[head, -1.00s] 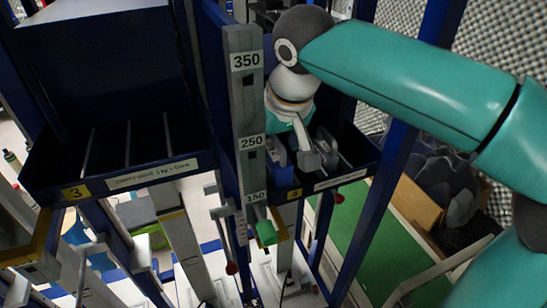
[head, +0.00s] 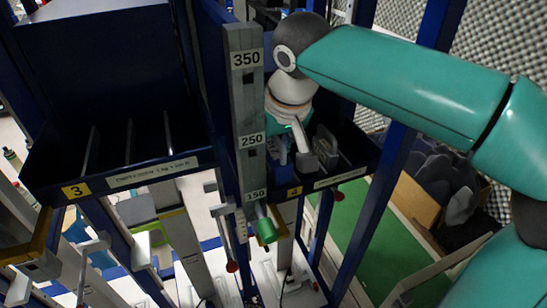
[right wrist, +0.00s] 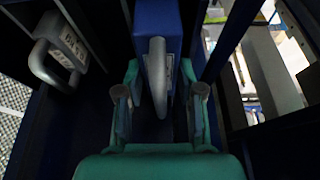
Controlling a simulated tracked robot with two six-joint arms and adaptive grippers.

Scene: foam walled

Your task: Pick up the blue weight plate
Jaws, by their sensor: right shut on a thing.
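The blue weight plate (right wrist: 158,22) is upright in the right wrist view, with a pale grey handle (right wrist: 158,75) on its near side. In the head view the right gripper (head: 285,128) reaches down into the dark blue bin marked 4 (head: 341,179), and the plate is largely hidden there by my wrist and the post. My left gripper is not in view.
Another weight with a grey handle (right wrist: 45,65) sits to the left in the right wrist view. A grey post (head: 246,100) marked 350, 250 and 150 stands close beside my right wrist. The bin marked 3 (head: 120,182), with metal dividers, is at the left.

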